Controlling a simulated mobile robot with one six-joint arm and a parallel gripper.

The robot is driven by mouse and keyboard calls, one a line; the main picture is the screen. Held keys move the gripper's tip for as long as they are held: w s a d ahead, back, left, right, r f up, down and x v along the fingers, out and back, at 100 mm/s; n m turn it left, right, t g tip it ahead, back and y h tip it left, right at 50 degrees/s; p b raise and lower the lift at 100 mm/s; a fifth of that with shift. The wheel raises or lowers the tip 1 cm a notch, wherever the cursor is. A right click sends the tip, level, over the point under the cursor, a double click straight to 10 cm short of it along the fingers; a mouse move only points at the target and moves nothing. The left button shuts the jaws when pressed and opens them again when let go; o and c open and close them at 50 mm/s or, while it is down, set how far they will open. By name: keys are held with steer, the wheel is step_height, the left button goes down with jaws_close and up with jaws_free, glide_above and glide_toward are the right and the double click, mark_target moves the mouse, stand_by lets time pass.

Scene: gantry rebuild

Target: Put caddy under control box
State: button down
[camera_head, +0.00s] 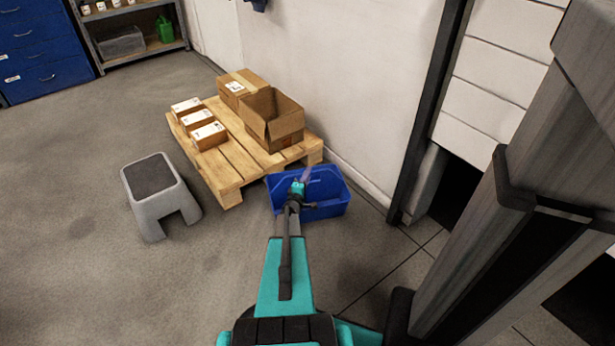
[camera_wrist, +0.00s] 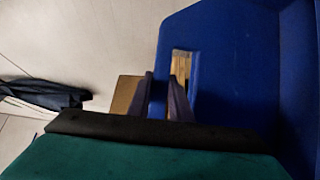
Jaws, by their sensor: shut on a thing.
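The caddy is taken to be the blue open-topped bin (camera_head: 332,209), by the corner of the pallet in the head view. My gripper (camera_head: 306,175) reaches over it and hides part of its inside. In the wrist view the bin's blue wall (camera_wrist: 225,75) fills the right side, with a slot through it. The gripper fingers (camera_wrist: 168,97) are shut on the strip of wall beside this slot. I cannot tell whether the bin rests on the floor or is slightly raised. No control box can be made out in either view.
A wooden pallet (camera_head: 233,164) with an open carton (camera_head: 272,125) and several smaller boxes stands beside the bin. A grey step stool (camera_head: 160,194) is left of it. A white wall is behind, and a dark post (camera_head: 422,125) is to the right. Floor at the lower left is clear.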

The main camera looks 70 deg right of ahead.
steer(key=c, duration=1.6)
jaws_free()
steer(key=a+p, duration=0.1)
steer(key=a, duration=0.7)
steer(key=a+p, duration=0.1)
steer(key=a, duration=0.3)
steer(key=shift+s+p, duration=0.3)
steer(key=shift+p, duration=0.05)
steer(key=shift+r, duration=0.1)
